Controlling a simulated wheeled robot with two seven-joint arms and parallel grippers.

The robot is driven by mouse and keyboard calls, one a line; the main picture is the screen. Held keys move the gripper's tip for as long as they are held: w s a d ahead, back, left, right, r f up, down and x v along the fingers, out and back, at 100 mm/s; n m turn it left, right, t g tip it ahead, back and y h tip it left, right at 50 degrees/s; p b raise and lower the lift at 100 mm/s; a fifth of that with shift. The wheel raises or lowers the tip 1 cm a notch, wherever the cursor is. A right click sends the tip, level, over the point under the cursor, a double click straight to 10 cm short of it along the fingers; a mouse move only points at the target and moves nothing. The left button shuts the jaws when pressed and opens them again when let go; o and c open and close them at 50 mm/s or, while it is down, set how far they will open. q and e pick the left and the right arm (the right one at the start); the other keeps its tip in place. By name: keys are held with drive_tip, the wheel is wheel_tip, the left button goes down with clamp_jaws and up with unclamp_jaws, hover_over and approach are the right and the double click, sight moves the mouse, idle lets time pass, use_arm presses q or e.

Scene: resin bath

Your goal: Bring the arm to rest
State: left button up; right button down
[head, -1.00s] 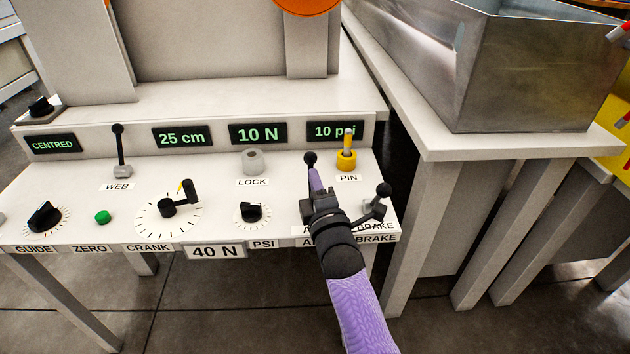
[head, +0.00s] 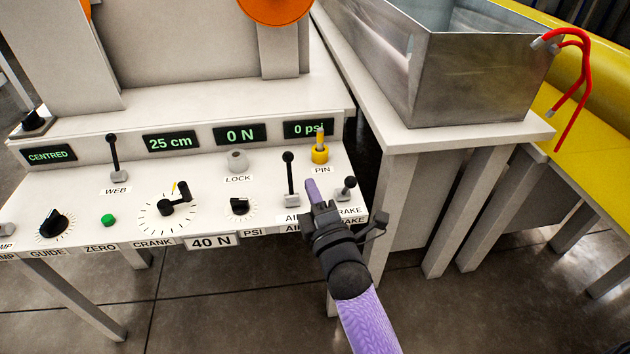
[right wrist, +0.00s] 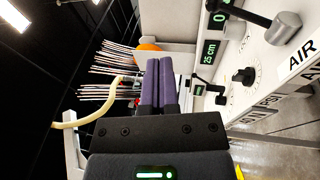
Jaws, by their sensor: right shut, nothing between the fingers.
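My right gripper (head: 311,190) has purple fingers, shut with nothing between them. In the head view it is over the right end of the white control panel (head: 75,205), just right of the black-knobbed AIR lever (head: 290,180). It partly hides the AIR and BRAKE labels. The short BRAKE lever (head: 347,187) is just right of the fingers. In the right wrist view the closed fingers (right wrist: 159,85) lie side by side, and the AIR label (right wrist: 300,61) is at the right. My left gripper is not in view.
The yellow pin (head: 320,155) stands behind the levers. The displays read CENTRED, 25 cm, 0 N (head: 240,134) and 0 psi (head: 308,129). A metal tank (head: 470,85) stands on a white bench to the right.

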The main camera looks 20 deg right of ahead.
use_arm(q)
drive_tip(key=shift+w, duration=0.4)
use_arm(e)
drive_tip(key=shift+s, duration=0.2)
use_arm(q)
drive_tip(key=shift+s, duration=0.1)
use_arm(e)
drive_tip(key=s+a+f+m+g+y+p, duration=0.1)
drive_tip(key=s+f+m+g+p, duration=0.4)
drive_tip(key=s+f, duration=0.55)
drive_tip(key=s+a+f+m+g+y, duration=0.1)
drive_tip(key=s+f+m+g, duration=0.2)
drive_tip(key=s+f+g, duration=0.75)
use_arm(q)
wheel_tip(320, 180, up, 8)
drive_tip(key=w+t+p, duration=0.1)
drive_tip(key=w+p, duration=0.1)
drive_tip(key=p, duration=0.1)
use_arm(e)
drive_tip(key=s+d+f+m+g, duration=0.1)
drive_tip(key=s+f+m, duration=0.1)
drive_tip(key=s, duration=0.7)
drive_tip(key=s+d+f+m+g+h, duration=0.1)
drive_tip(key=s+f, duration=0.3)
drive_tip(key=s, duration=0.5)
drive_tip(key=s+d+f+m+g, duration=0.3)
drive_tip(key=s, duration=0.6)
drive_tip(key=shift+s+d+m, duration=0.2)
drive_tip(key=shift+s+m, duration=0.15)
drive_tip(key=shift+m, duration=0.05)
